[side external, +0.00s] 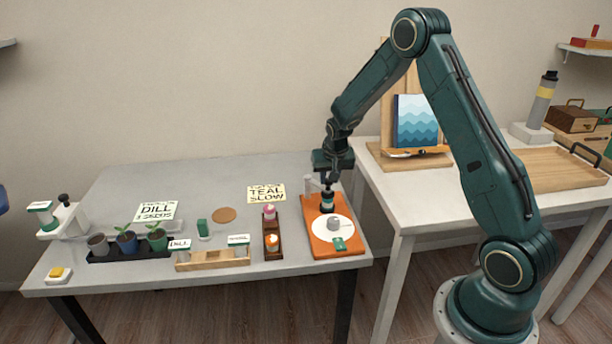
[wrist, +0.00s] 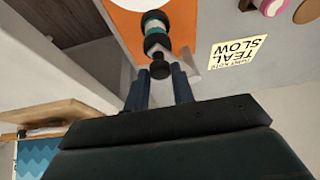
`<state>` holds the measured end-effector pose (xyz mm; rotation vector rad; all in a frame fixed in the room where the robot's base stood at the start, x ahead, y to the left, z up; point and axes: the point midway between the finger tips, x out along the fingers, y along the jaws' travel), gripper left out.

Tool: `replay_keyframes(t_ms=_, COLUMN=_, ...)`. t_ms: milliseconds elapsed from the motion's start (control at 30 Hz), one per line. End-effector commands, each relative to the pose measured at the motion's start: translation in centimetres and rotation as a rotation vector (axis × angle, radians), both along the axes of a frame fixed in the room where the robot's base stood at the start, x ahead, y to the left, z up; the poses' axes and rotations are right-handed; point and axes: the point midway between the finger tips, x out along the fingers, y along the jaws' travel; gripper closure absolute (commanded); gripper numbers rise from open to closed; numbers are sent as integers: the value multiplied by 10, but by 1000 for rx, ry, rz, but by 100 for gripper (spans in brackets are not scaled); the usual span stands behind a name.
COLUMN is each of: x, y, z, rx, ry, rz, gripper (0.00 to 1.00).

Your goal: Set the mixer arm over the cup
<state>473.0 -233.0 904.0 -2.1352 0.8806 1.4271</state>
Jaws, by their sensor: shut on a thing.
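An orange board (side external: 318,249) at the right end of the grey table carries a white disc (side external: 318,236). A small grey cup (side external: 334,225) stands on the disc, with a green tag in front of it. The mixer arm's dark head with a teal band (side external: 327,203) is upright behind the cup, at the disc's far edge; the wrist view shows its band and black knob (wrist: 160,69). My gripper (side external: 328,182) points down from above, shut on the knob. A pale grey post (side external: 308,186) stands just left of it. The link between post and head is mostly hidden.
A dark wooden rack (side external: 271,248) with two small items stands just left of the board. A yellow "TEAL SLOW" card (side external: 266,194) lies behind it. Pots (side external: 126,242), a wooden holder and a white device are further left. An easel stands on the right table.

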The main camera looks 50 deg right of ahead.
Motion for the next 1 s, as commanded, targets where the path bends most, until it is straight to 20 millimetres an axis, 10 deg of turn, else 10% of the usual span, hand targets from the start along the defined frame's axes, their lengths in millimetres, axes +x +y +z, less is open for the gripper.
replay_keyframes(t_ms=467, x=2, y=2, z=1, rx=0, ry=-4, rz=-20, gripper=100)
replay_keyframes(t_ms=500, x=2, y=2, z=1, rx=0, ry=-5, rz=-19, gripper=70)
replay_keyframes(t_ms=600, x=2, y=2, z=1, rx=1, ry=-4, rz=-18, gripper=53)
replay_keyframes(t_ms=1000, x=0, y=2, z=2, rx=0, ry=-1, rz=-18, gripper=53)
